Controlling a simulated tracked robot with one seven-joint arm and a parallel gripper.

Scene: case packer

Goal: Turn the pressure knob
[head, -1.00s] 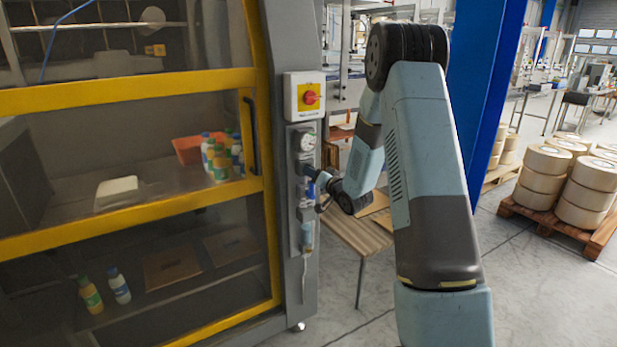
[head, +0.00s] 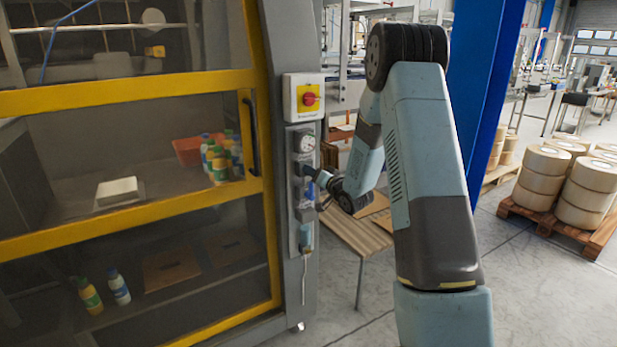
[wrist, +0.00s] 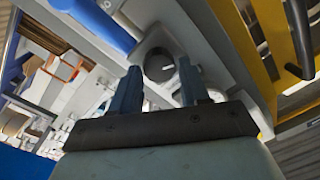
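The pressure knob (wrist: 158,66) is a dark round part on a light fitting in the wrist view. It lies ahead of and between my gripper's two blue-grey fingers (wrist: 160,76). The fingers stand apart, and I see no clear contact with the knob. In the head view my gripper (head: 314,176) is at the air unit on the cabinet's grey side post, just below the round pressure gauge (head: 306,143). The knob is small and largely hidden there by the gripper.
A wooden table (head: 352,236) stands behind my wrist, and a blue column (head: 487,90) is to the right.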

